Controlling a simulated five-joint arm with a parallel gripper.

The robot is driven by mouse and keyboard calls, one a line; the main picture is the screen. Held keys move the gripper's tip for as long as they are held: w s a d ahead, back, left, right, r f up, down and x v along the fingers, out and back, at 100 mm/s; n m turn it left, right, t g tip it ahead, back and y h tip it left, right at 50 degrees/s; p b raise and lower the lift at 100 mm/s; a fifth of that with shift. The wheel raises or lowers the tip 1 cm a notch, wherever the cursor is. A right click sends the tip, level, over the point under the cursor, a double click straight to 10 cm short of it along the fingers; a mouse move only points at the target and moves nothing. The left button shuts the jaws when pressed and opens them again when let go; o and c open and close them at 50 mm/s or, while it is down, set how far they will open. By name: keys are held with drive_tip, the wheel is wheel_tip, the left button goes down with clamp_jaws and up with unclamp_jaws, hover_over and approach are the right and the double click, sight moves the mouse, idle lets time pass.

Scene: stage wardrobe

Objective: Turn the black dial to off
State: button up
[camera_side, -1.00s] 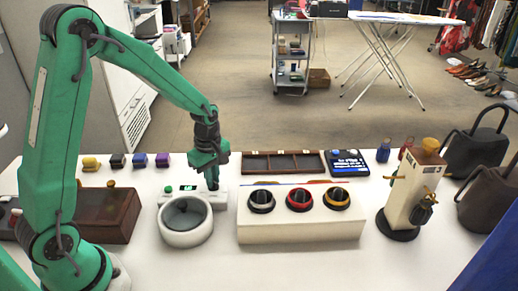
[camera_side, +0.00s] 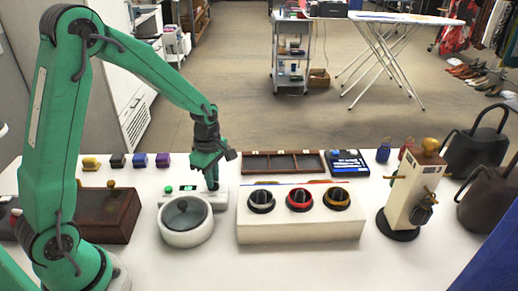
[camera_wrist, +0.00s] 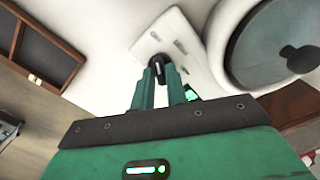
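The black dial (camera_wrist: 158,68) has a pale mark and sits on the white panel of a round pot unit. The pot (camera_side: 186,232) has a dark glassy lid with a knob. A lit green display (camera_side: 188,188) is on the panel, left of the dial in the side view. My gripper (camera_side: 212,187) points down over the panel. In the wrist view my gripper (camera_wrist: 160,70) has a finger on either side of the dial and appears shut on it. The fingers hide part of the dial, and any off mark on the panel is unreadable.
A white box with several dark, ring-edged knobs (camera_side: 300,230) stands right of the pot. A wooden tray (camera_side: 283,173) lies behind it. A brown box (camera_side: 125,220) stands left of the pot. A pale stand (camera_side: 412,198) and dark bags (camera_side: 490,195) are at right.

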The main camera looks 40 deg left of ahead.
drive_tip(key=o, duration=0.3)
drive_tip(key=shift+r, duration=3.9)
